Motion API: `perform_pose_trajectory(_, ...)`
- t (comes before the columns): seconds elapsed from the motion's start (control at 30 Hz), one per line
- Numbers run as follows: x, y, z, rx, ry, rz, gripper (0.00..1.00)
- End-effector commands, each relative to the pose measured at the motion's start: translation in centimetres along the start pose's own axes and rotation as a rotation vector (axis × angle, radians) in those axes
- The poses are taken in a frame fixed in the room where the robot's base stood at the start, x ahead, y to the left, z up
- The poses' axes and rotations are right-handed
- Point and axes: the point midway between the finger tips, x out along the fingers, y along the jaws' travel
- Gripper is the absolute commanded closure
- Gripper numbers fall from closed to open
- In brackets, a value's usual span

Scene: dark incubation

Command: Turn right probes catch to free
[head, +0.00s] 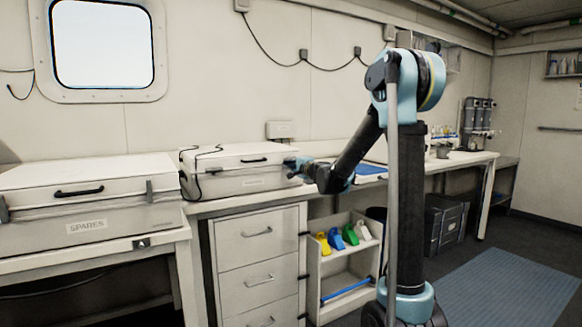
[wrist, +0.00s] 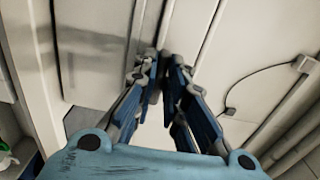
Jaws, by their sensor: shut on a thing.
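The white case (head: 240,170) on the middle bench has a black front handle (head: 254,160) and a small label too blurred to read; its lid looks closed. My gripper (head: 291,166) is at the front right end of this case. In the wrist view my gripper (wrist: 163,68) has its blue fingers converging on a small dark piece at the case, which fits the right catch. The fingers hide most of the catch, so its angle cannot be told.
A case labelled SPARES (head: 85,215) stands on the left table, with grey catches at its front. Below the middle case are drawers (head: 258,245) and a shelf unit (head: 345,270) with coloured scoops. A blue mat (head: 510,285) lies on open floor at right.

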Motion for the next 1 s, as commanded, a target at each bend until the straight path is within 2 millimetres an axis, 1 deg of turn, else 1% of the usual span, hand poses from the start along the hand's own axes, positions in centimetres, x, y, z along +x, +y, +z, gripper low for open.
perform_pose_trajectory(0.03, -0.1, 0.2, 0.3, -0.003, -0.005, 0.001, 1.00)
perform_pose_trajectory(0.13, -0.1, 0.2, 0.3, -0.003, -0.005, 0.001, 1.00)
perform_pose_trajectory(0.17, -0.1, 0.2, 0.3, -0.003, -0.005, 0.001, 0.84)
perform_pose_trajectory(0.2, -0.1, 0.2, 0.3, -0.003, -0.005, 0.001, 0.75)
perform_pose_trajectory(0.23, -0.1, 0.2, 0.3, -0.003, -0.005, 0.001, 0.68)
perform_pose_trajectory(0.53, -0.1, 0.1, 0.1, -0.001, -0.002, 0.000, 0.68)
perform_pose_trajectory(0.67, -0.5, 0.1, 0.1, 0.000, -0.001, 0.000, 0.68)
perform_pose_trajectory(0.77, -1.5, 0.1, 0.0, 0.000, 0.000, 0.000, 0.68)
perform_pose_trajectory(1.0, -5.4, 0.1, 0.0, -0.001, 0.000, 0.001, 0.68)
